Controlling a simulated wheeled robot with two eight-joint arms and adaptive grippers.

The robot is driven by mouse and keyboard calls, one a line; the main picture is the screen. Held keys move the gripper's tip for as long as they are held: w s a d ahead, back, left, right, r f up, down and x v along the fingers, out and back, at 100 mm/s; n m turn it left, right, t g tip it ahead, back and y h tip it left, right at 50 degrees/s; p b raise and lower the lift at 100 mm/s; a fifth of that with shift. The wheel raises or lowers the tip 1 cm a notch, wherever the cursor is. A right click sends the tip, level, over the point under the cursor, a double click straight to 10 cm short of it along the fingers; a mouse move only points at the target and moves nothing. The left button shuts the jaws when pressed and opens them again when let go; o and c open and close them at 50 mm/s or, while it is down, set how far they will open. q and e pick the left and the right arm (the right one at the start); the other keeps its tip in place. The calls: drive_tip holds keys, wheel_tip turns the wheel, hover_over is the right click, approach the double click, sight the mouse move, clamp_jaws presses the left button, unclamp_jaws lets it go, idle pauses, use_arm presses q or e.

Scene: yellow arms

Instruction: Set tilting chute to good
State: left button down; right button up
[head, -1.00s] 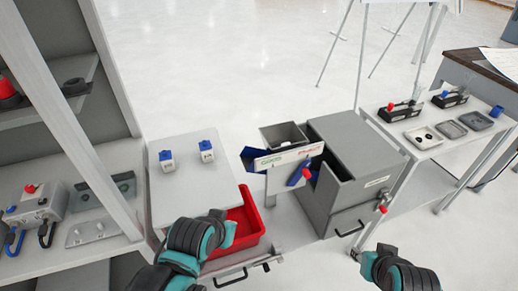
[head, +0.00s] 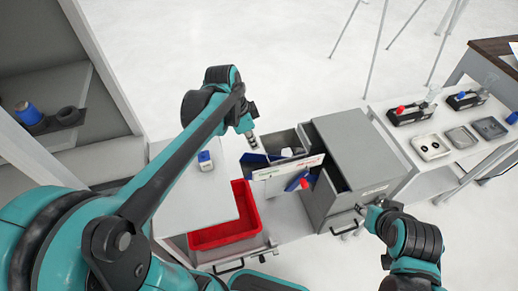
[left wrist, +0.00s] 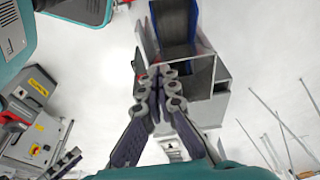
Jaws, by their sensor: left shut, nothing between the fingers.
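The tilting chute stands on the bench in the middle of the head view. Its white label plate (head: 287,167) has green lettering at the left and red at the right, with a blue part (head: 296,180) in front of its right half. A grey open hopper (head: 288,141) stands behind the plate. My left gripper (head: 254,143) is shut and empty at the hopper's left. In the left wrist view its fingertips (left wrist: 157,69) overlap the chute's grey box (left wrist: 202,72); contact is unclear. My right gripper (head: 361,209) is by the grey cabinet's lower front; its fingers are too small to judge.
A grey cabinet (head: 352,150) stands right of the chute. A red bin (head: 226,237) lies below and left of it. A white-and-blue block (head: 205,160) stands on the pale board (head: 182,207). A side table at the right holds several trays and fixtures.

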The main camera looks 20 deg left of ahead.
use_arm(q)
drive_tip(key=b+x, duration=0.4)
drive_tip(key=x, duration=0.6)
drive_tip(key=shift+s, duration=0.1)
drive_tip(key=shift+s+a+f+b, duration=0.15)
drive_tip(key=shift+a+f+b, duration=0.1)
drive_tip(key=shift+f, duration=0.3)
drive_tip(key=shift+s+a+f+b, duration=0.15)
drive_tip(key=shift+a+f+b, duration=0.05)
drive_tip(key=shift+f, duration=0.35)
drive_tip(key=shift+s+a+f, duration=0.25)
drive_tip(key=shift+a+f, duration=0.1)
drive_tip(key=shift+f, duration=0.25)
